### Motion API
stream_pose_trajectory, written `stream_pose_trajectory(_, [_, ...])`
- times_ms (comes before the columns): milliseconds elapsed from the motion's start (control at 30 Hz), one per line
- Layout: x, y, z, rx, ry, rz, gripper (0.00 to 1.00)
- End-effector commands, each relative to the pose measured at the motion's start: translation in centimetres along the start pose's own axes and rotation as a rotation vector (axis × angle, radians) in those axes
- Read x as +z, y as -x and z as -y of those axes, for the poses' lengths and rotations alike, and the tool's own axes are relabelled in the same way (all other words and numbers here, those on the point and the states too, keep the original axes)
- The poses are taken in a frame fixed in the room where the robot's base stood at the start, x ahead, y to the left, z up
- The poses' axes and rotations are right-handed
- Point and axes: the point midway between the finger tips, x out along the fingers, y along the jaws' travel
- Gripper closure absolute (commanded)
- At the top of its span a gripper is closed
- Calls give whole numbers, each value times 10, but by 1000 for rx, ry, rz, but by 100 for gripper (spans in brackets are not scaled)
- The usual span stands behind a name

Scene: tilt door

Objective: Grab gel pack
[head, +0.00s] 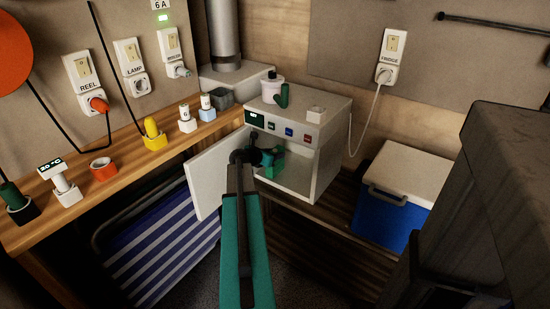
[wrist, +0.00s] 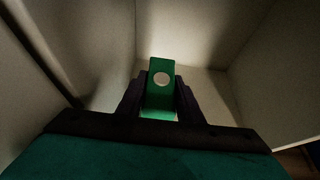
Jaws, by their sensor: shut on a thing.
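The gel pack (wrist: 160,102) looks like a green block with a white round spot in the wrist view. My gripper (wrist: 161,84) is shut on it, with one dark finger against each side. In the head view my gripper (head: 272,163) reaches through the open front of the small white fridge (head: 318,176). Whether the pack touches the floor cannot be told.
The fridge door (head: 205,180) stands open at left, close to my arm. A white pot (head: 272,90) and a green cylinder (head: 284,96) stand on the fridge top. A wooden shelf (head: 130,163) with small items runs left. A blue cooler (head: 385,215) stands right.

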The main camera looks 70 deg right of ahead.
Motion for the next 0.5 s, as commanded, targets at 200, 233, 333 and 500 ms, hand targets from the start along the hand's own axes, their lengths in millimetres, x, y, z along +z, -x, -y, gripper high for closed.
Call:
stream_pose_trajectory(200, [14,7,0,1,0,2,100])
stream_pose_trajectory(233, [17,8,0,1,1,2,100])
stream_pose_trajectory(333, [29,14,0,1,0,3,100])
stream_pose_trajectory(500, [28,29,9,0,1,1,100])
